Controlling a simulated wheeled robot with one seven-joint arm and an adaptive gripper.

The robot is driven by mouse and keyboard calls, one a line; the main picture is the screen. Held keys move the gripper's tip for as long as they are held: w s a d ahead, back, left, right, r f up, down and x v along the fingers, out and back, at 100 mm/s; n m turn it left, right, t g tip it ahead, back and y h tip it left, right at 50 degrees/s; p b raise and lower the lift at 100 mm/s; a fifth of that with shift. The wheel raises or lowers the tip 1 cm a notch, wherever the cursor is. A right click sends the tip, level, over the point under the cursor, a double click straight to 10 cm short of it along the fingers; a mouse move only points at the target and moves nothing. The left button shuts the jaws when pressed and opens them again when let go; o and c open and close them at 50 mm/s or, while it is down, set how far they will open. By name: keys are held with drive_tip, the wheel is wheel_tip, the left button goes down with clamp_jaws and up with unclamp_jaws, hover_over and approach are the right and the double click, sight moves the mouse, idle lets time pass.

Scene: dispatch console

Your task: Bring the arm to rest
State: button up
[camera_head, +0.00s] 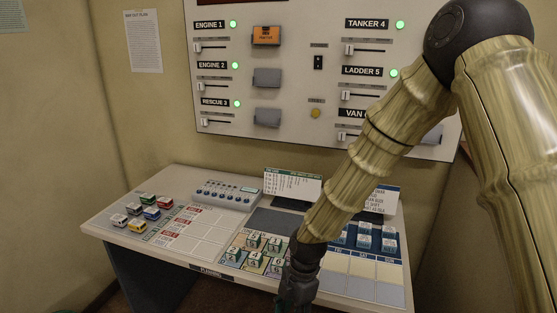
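My arm, with bamboo-like links, comes in from the upper right and bends down across the picture. My gripper (294,288) is at its lower end, dark and pointing down, in front of the console desk (345,285) near its front edge. The gripper overlaps the right side of the group of numbered blocks (255,250) in the picture. Its fingertips are dark and small, so I cannot tell whether they are apart or hold anything. The arm hides part of the desk and of the wall panel.
Toy vehicles (151,213) stand at the desk's left. A switch box (227,194) and a printed card (292,185) stand at the back. Blue blocks (364,241) lie to the right of the arm. The wall panel (290,90) carries sliders and green lamps. An empty grid (205,235) lies left of centre.

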drive_tip(key=s+d+f+m+t, duration=0.1)
drive_tip(key=s+d+f+m, duration=0.8)
drive_tip(key=s+f+m, duration=0.3)
drive_tip(key=s+d+f+m+h, duration=0.1)
drive_tip(key=s+d+f+m, duration=0.9)
drive_tip(key=s, duration=0.5)
wheel_tip(320, 180, down, 2)
drive_tip(key=m, duration=0.2)
drive_tip(key=shift+f+m+t+h, duration=0.2)
drive_tip(key=shift+m+t+h, duration=0.1)
drive_tip(key=shift+m+t, duration=0.1)
